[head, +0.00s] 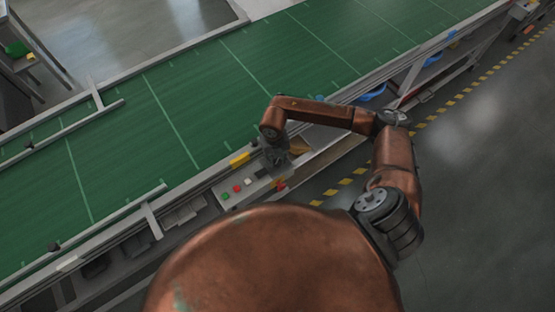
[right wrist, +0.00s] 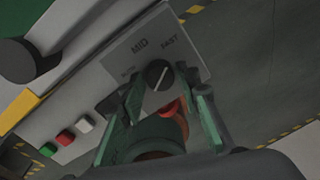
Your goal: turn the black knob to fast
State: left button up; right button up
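The black knob (right wrist: 158,75) sits on a light grey control panel, seen in the right wrist view. Its pale pointer line slants up and right, toward the FAST label (right wrist: 170,46). The MID label (right wrist: 140,46) is up-left of the knob; a third label further left is partly hidden and hard to read. My right gripper (right wrist: 167,92) is open, its two fingers apart on either side of the knob in the picture; I cannot tell whether they touch it. In the head view my right gripper (head: 276,156) is over the panel and hides the knob. My left gripper is out of view.
Green (right wrist: 48,149), red (right wrist: 65,137) and white (right wrist: 84,122) buttons lie left of the knob. A red part (right wrist: 170,107) shows between the fingers. A yellow block (head: 240,159) is beside the panel. The green conveyor (head: 170,110) runs behind; open floor lies right.

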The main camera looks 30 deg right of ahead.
aim_at(275, 162)
jog(key=shift+o, duration=1.1)
notch_tip(275, 162, up, 12)
jog(key=shift+a, duration=0.3)
jog(key=shift+a, duration=0.1)
